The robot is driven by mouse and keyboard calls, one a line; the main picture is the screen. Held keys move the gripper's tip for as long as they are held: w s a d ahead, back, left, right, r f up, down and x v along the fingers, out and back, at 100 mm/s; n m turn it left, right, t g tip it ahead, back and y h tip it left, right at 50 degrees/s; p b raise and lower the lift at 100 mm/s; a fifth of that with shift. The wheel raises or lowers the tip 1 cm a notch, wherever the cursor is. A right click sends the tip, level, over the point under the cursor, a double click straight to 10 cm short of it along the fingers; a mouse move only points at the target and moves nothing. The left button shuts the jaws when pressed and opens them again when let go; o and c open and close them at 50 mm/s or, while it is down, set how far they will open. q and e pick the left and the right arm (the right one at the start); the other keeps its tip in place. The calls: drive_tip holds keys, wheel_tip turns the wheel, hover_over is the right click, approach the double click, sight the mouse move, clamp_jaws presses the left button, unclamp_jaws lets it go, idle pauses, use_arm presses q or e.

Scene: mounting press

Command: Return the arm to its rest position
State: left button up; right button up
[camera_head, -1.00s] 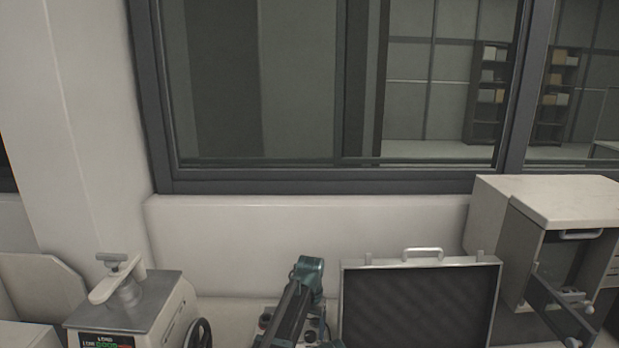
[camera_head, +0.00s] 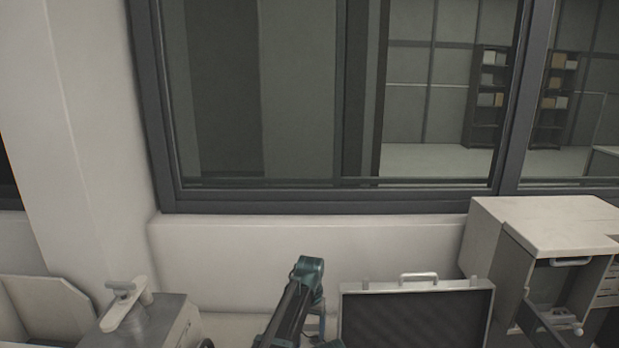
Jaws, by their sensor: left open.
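My left arm (camera_head: 294,307), dark with a teal joint at its top, rises from the bottom edge of the head view, a little left of the open case. Its gripper end (camera_head: 326,342) is low beside the case, largely cut off by the bottom edge. The jaws hardly show, and nothing is seen held in them. My right arm and gripper are not in view. The mounting press (camera_head: 150,318), light grey with a pale lever on top, stands at the lower left, apart from my arm. Its lower part is cut off.
An open case (camera_head: 418,318) with dark foam in its lid stands just right of my arm. A white cabinet (camera_head: 545,226) with an open door stands at the right. A low wall (camera_head: 300,255) and a large framed window are behind. A pale bin (camera_head: 48,312) is at far left.

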use_arm(q)
wheel_tip(320, 180, up, 6)
drive_tip(key=p, duration=0.5)
wheel_tip(320, 180, down, 15)
drive_tip(key=b, duration=1.5)
drive_tip(key=shift+f, duration=0.15)
drive_tip(key=shift+r+n, duration=0.35)
drive_tip(key=shift+n, duration=0.15)
drive_tip(key=n, duration=0.4)
drive_tip(key=shift+n, duration=2)
drive_tip(key=shift+s, duration=0.1)
